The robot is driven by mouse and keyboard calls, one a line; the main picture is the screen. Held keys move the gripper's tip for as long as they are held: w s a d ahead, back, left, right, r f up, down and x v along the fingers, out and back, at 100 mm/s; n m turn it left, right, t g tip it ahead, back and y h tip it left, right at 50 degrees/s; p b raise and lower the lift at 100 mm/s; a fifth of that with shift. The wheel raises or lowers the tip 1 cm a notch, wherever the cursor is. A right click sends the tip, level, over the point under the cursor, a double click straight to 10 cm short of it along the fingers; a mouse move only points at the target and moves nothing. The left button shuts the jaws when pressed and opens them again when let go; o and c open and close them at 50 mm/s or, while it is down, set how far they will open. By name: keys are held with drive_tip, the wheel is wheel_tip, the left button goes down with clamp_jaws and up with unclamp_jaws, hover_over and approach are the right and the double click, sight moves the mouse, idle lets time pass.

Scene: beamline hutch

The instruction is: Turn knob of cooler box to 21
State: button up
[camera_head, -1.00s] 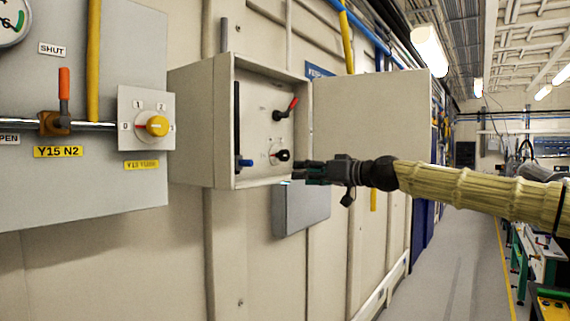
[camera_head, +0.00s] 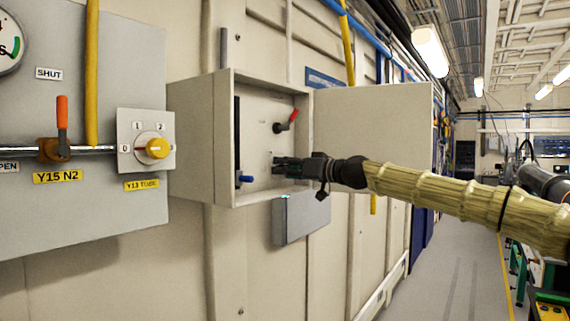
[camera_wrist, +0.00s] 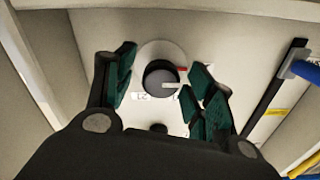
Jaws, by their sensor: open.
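The cooler box (camera_head: 222,138) is an open-fronted cream cabinet on the wall, with its door swung out to the right. Its black round knob (camera_wrist: 160,77) shows in the wrist view, on a pale dial plate (camera_wrist: 152,52) with a red mark on its right side and a "21" label at its lower left. My gripper (camera_head: 281,166) is inside the box opening. In the wrist view, its green-padded fingers (camera_wrist: 160,88) are open on either side of the knob, apart from it. In the head view the gripper hides the knob.
A red-handled lever (camera_head: 287,122) sits above the knob. A black vertical bar with a blue handle (camera_head: 245,179) is at the box's left. The open door (camera_head: 365,128) stands right of my gripper.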

drive_tip(key=shift+w+a, duration=0.25)
drive_tip(key=shift+a, duration=0.05)
drive_tip(key=c, duration=1)
